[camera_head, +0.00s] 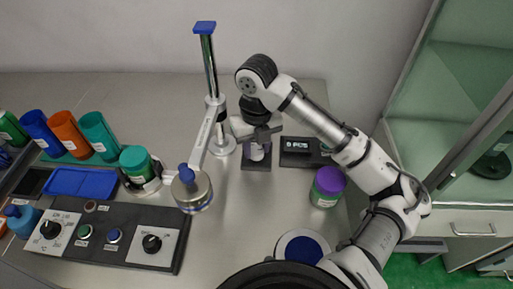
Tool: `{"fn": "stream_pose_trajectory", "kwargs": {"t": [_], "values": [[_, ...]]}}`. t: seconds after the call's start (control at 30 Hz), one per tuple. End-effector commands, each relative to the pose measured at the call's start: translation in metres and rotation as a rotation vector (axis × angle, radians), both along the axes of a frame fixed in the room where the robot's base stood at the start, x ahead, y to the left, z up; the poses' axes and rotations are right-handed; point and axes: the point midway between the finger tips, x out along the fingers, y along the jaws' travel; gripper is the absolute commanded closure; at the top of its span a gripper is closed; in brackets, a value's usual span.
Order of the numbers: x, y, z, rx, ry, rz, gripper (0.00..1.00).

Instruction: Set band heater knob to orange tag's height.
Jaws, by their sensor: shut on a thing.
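The control panel (118,262) at the lower left carries a black knob (50,229) on a marked white plate at its left end. A second black knob (152,243) sits on a white plate at its right end. Which one is the band heater knob is not readable. No orange tag is distinguishable. My gripper (258,143) points down at the small dark block (256,164) behind the middle of the table, far from both knobs. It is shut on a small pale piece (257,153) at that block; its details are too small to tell.
A metal post (209,65) with a side arm holds a silver cylinder (191,191) right of the panel. Bottles, including an orange one (68,133), and a blue tray (80,182) fill the left.

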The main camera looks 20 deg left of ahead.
Motion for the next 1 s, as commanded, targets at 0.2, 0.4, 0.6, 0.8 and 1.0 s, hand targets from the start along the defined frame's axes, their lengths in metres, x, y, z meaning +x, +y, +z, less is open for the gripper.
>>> {"fn": "stream_pose_trajectory", "kwargs": {"t": [0.2,0.4,0.6,0.8,1.0], "values": [[0.0005,0.0002,-0.0007,0.001,-0.002,0.194,0.89],[0.0005,0.0002,-0.0004,0.001,-0.002,0.341,0.89],[0.0006,0.0002,0.0002,0.000,-0.003,0.444,0.89],[0.0005,0.0002,0.0007,0.001,-0.002,0.499,0.89],[0.0005,0.0002,0.0009,0.001,-0.002,0.516,0.89]]}}
